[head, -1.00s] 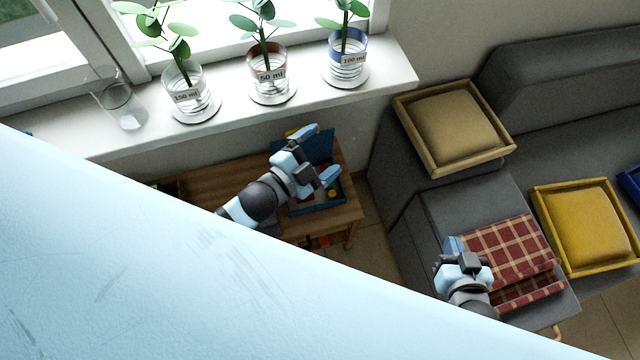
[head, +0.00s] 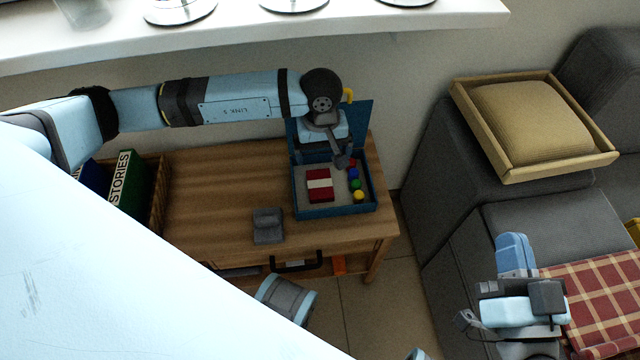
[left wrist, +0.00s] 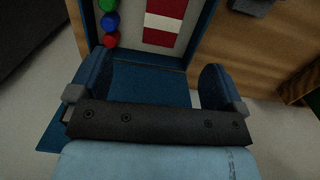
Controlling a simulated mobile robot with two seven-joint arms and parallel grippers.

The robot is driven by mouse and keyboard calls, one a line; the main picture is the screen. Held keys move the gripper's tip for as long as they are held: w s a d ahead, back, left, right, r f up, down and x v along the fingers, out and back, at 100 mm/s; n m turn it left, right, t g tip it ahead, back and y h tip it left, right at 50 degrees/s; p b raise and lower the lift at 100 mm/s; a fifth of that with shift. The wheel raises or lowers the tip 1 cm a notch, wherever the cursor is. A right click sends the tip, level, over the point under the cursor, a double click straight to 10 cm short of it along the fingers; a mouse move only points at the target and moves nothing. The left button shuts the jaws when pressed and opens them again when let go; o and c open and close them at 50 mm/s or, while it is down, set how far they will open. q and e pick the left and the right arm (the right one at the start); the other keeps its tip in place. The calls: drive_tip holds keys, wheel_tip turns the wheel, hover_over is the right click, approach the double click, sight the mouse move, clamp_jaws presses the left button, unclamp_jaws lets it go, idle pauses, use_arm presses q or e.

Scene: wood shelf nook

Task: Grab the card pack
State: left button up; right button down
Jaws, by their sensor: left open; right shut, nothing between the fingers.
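The card pack, red with a white band (head: 319,186), lies flat inside the open blue box (head: 335,209) on the wooden table. It also shows at the top of the left wrist view (left wrist: 165,22), beyond my fingertips. My left gripper (head: 326,156) hangs over the back of the box by the raised lid, with the pack in front of it and apart from it. In the left wrist view its fingers (left wrist: 156,78) are spread and empty, with blue lid surface between them. My right gripper (head: 514,252) is shut and empty beside the checked cloth.
Coloured balls (head: 355,184) lie in the box, right of the pack. A grey object (head: 267,225) sits on the wooden table (head: 225,190). Books (head: 128,185) stand at the left. A cushion tray (head: 535,125) and checked cloth (head: 605,290) rest on grey seats.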

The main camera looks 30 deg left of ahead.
use_arm(q)
drive_tip(key=a, duration=0.1)
drive_tip(key=b, duration=0.3)
hover_over(320, 183)
drive_tip(key=shift+y, duration=0.3)
wheel_tip(320, 183, down, 8)
drive_tip(key=shift+s+d+f, duration=0.1)
drive_tip(key=shift+f, duration=0.1)
drive_tip(key=shift+f+b, duration=1.05)
drive_tip(key=shift+f, duration=1.7)
use_arm(e)
wheel_tip(320, 183, down, 8)
drive_tip(key=g, duration=0.3)
drive_tip(key=shift+a+r+n, duration=0.25)
drive_tip(key=shift+a+n, duration=0.05)
drive_tip(key=shift+n, duration=0.1)
use_arm(q)
drive_tip(key=shift+c, duration=0.3)
drive_tip(key=c, duration=1)
